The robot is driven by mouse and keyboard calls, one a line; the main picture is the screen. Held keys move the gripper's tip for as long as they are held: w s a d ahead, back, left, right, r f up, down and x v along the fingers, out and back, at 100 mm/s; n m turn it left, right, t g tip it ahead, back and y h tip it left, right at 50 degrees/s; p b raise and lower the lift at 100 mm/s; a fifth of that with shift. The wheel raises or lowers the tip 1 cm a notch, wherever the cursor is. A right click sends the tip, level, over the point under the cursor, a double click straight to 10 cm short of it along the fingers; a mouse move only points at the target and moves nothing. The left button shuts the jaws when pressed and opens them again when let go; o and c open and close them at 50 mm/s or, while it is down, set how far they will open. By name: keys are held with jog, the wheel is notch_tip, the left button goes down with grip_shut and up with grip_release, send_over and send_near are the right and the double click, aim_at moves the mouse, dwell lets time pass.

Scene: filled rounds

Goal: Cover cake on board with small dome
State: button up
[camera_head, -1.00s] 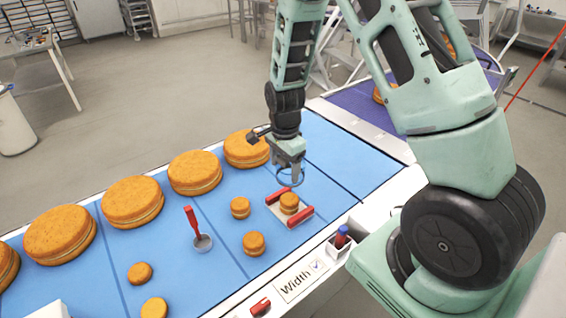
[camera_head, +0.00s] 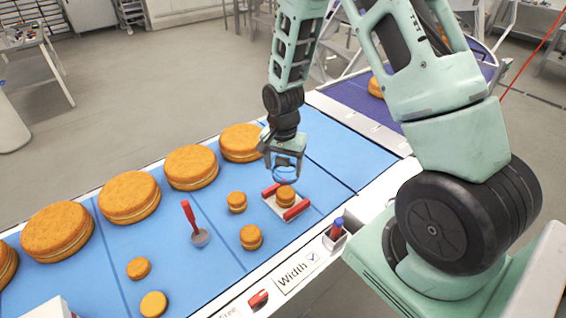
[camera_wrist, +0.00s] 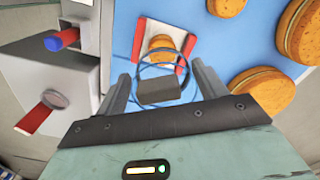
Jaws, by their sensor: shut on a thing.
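The small dome (camera_head: 287,178) is clear with a blue rim and hangs above the board. In the wrist view its blue rings (camera_wrist: 140,73) and grey knob (camera_wrist: 158,92) show between my fingers. My gripper (camera_head: 285,163) is shut on the dome's knob. The small round cake (camera_head: 285,198) sits on the white board (camera_head: 271,205), which has red bars on two sides. In the wrist view the cake (camera_wrist: 159,42) shows partly behind the dome, on the board (camera_wrist: 150,28). The dome's rim appears above the cake and apart from it.
Two small cakes (camera_head: 237,202) (camera_head: 251,237) stand left of the board on the blue table (camera_head: 330,150). A red-handled tool (camera_head: 190,218) stands farther left. Large cakes (camera_head: 130,198) line the far side. A holder (camera_head: 335,238) with red and blue items is at the near edge.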

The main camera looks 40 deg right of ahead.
aim_at(283, 197)
jog(key=shift+f+b, duration=4.3)
jog(key=shift+f, duration=1.65)
jog(key=shift+f, duration=0.25)
jog(key=o, duration=1)
jog(key=shift+o, duration=0.6)
jog(key=shift+r+p, duration=2.55)
jog(key=shift+r, duration=1)
